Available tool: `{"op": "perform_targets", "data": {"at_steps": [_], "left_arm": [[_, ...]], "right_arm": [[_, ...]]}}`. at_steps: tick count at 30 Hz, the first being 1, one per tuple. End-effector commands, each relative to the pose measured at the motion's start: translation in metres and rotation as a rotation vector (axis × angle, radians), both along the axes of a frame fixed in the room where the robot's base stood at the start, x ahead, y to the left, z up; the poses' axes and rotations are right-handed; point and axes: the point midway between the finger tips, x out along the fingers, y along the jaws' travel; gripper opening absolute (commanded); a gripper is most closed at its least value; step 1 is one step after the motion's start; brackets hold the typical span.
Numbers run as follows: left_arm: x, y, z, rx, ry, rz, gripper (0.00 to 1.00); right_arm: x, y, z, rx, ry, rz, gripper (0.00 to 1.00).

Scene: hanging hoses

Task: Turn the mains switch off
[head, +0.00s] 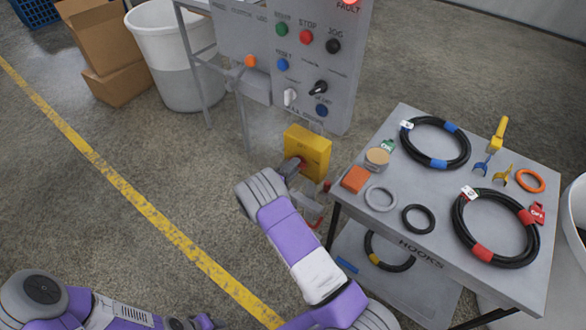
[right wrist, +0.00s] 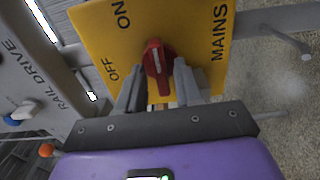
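The yellow mains box (head: 307,150) stands below the grey control panel in the head view. In the right wrist view its plate (right wrist: 195,25) reads ON, OFF and MAINS, and carries a red rotary switch (right wrist: 158,58). The red handle stands nearly upright in that picture; I cannot tell which label it points to. My right gripper (right wrist: 158,80) is open, with one grey finger on each side of the red handle and small gaps seeming to show. In the head view my right gripper (head: 292,168) is at the box's front, partly hiding the switch. My left gripper is not in view.
The grey panel (head: 262,30) has several buttons and a lit red fault lamp. A grey table (head: 408,250) at right bears hoses, rings and hooks, close to the box. A white bin (head: 180,60) and cardboard boxes (head: 118,80) stand at back left. The left floor is clear.

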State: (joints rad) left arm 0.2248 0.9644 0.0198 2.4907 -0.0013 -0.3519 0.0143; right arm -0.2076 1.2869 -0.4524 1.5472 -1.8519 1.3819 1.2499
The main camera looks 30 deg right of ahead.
Motion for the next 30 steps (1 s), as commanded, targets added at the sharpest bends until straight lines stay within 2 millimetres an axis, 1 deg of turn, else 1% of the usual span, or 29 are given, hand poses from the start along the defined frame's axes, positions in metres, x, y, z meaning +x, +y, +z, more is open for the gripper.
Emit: {"op": "perform_targets", "data": {"at_steps": [1,6,14,20,25,30], "left_arm": [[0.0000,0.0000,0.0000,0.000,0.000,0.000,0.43],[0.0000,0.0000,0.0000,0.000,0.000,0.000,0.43],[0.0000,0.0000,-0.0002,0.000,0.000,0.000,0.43],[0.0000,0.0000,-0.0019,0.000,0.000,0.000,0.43],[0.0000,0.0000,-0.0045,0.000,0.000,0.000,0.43],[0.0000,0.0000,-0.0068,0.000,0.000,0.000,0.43]], "right_arm": [[-0.0001,0.0001,0.0000,0.000,0.000,0.000,0.27],[-0.0003,0.0002,-0.0001,0.000,0.000,-0.001,0.01],[-0.0003,0.0002,-0.0001,-0.002,0.006,-0.001,0.00],[-0.0004,0.0003,-0.0004,-0.023,0.053,-0.001,0.00],[-0.0002,0.0005,-0.0006,-0.063,0.148,0.000,0.00],[-0.0001,0.0008,-0.0005,-0.119,0.285,0.000,0.00]]}}
